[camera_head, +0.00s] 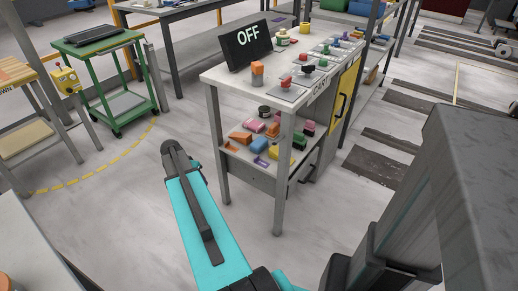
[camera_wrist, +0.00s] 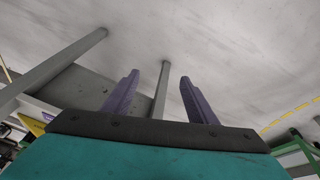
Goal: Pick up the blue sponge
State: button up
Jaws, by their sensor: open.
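A small blue block that looks like the blue sponge (camera_head: 260,144) lies on the lower shelf (camera_head: 247,171) of the grey workbench, among several other coloured items. My gripper (camera_wrist: 160,76) shows in the wrist view with its two purple fingers apart and nothing between them. Bare floor and grey table legs lie beyond the fingers. The sponge is not visible in the wrist view. In the head view I cannot make out the fingers, only my turquoise arm left of the bench.
A green cart (camera_head: 108,75) stands at the back left. Floor left of the bench is clear.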

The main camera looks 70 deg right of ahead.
aim_at(254, 147)
jog(key=s+d+r+m+b, duration=0.1)
jog(key=s+d+r+m, duration=0.1)
jog(key=s+d, duration=0.5)
jog(key=s+d+r+m+h+b, duration=0.1)
jog(key=s+d+r, duration=0.3)
jog(key=s+d, duration=0.4)
jog(key=shift+d+r+m+b, duration=0.3)
jog(key=shift+d+m+b, duration=0.2)
jog(key=shift+d+b, duration=0.4)
jog(key=shift+d, duration=0.1)
jog(key=shift+s+d, duration=0.35)
jog(key=shift+d, duration=0.85)
jog(key=shift+s+d, duration=0.3)
jog(key=shift+d, duration=0.9)
jog(key=shift+s+d, duration=0.35)
jog(key=shift+d, duration=0.85)
jog(key=shift+d, duration=0.1)
